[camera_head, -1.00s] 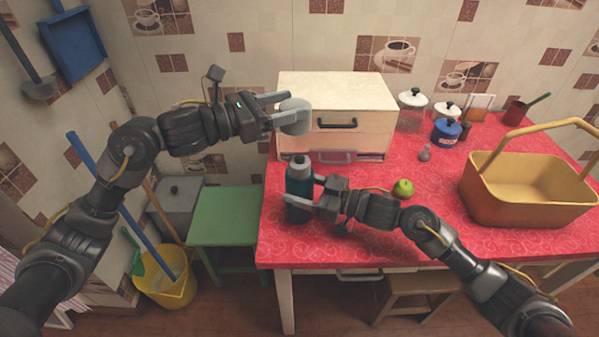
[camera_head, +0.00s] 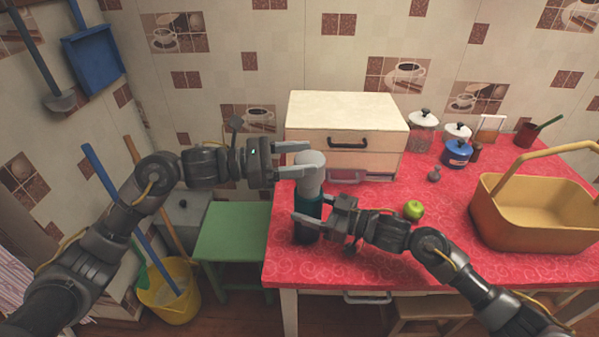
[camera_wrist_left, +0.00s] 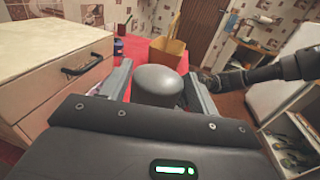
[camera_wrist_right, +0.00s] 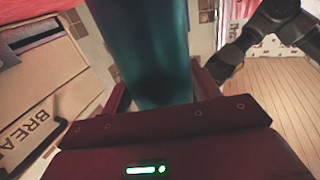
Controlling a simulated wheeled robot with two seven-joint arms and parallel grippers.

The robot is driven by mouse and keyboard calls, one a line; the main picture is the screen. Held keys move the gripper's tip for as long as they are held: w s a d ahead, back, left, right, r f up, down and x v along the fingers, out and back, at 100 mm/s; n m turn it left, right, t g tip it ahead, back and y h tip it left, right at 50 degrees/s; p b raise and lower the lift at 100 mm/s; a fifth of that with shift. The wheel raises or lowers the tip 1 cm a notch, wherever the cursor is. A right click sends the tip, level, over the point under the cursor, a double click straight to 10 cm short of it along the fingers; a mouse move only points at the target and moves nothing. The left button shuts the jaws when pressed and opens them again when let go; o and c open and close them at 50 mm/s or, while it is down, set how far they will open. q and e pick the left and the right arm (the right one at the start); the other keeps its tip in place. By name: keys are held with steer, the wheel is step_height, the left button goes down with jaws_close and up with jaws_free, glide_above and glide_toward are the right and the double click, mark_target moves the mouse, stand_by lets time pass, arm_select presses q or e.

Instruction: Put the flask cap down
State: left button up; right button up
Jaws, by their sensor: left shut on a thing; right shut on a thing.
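The grey flask cap (camera_head: 310,160) is held between the fingers of my left gripper (camera_head: 296,160). The cap also shows between the fingers in the left wrist view (camera_wrist_left: 157,85). In the head view it lines up just above the teal flask (camera_head: 308,208) and overlaps its top; whether they touch cannot be told. My right gripper (camera_head: 312,215) is shut around the flask's body, which stands upright near the table's left edge. The flask fills the upper middle of the right wrist view (camera_wrist_right: 155,50).
A cream box with a drawer (camera_head: 350,108) stands behind the flask on the red-covered table (camera_head: 400,260). A green apple (camera_head: 413,210), a yellow basket (camera_head: 530,215) and several lidded jars are to the right. A green stool (camera_head: 232,232) is lower left.

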arm_select(q)
steer(key=shift+f, duration=1.85)
steer(key=shift+f, duration=0.1)
steer(key=o, duration=0.9)
steer(key=shift+o, duration=0.2)
steer(key=s+a, duration=0.2)
steer(key=a, duration=0.9)
steer(key=shift+s+a, duration=0.15)
steer(key=shift+a, duration=0.25)
